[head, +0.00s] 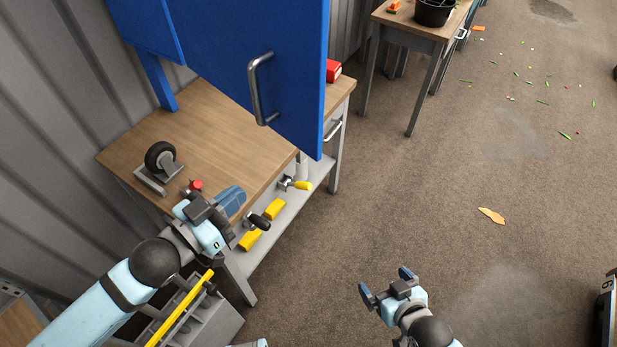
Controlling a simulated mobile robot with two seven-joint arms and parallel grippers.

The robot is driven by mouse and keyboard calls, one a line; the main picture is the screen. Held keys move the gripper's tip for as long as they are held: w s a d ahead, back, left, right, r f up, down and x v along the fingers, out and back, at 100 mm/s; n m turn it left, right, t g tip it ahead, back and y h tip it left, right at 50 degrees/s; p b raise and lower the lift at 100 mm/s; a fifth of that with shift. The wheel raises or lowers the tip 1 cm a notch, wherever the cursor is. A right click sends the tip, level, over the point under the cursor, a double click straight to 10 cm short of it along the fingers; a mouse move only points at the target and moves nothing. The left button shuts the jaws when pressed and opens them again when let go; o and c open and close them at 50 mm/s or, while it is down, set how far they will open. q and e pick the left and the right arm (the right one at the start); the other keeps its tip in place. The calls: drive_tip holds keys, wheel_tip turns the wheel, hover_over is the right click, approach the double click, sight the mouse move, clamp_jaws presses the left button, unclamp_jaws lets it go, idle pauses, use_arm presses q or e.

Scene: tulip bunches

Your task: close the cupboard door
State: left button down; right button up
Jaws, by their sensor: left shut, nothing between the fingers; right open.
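The blue cupboard door (295,70) hangs above the workbench and stands out toward the room. It has a grey bar handle (257,88). A smaller part of the blue cupboard (145,25) shows at the upper left; its inside is hidden. My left gripper (231,201) is shut and empty, near the bench's front edge, below the door and apart from it. My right gripper (384,283) is open and empty over the floor at the lower middle, well away from the door.
The wooden workbench (215,125) carries a caster wheel (160,160) and a red box (333,71). Yellow items (275,209) lie on its lower shelf. A second table (415,30) with a black pot (434,11) stands at the back.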

sight(303, 148)
use_arm(q)
drive_tip(key=shift+g, duration=0.3)
drive_tip(key=p+x, duration=0.1)
drive_tip(key=x, duration=0.3)
drive_tip(key=p+x, duration=0.1)
drive_tip(key=x, duration=0.3)
drive_tip(key=r+p+x, duration=0.1)
drive_tip(key=x, duration=0.4)
drive_tip(key=shift+s+d, duration=0.35)
drive_tip(key=shift+d, duration=0.05)
drive_tip(key=shift+w+d+f, duration=0.1)
drive_tip(key=shift+w+d, duration=0.25)
drive_tip(key=shift+d, duration=0.1)
use_arm(e)
drive_tip(key=shift+s+d+r, duration=0.2)
drive_tip(key=shift+r, duration=0.5)
drive_tip(key=shift+s+d+r, duration=0.2)
drive_tip(key=shift+r, duration=0.45)
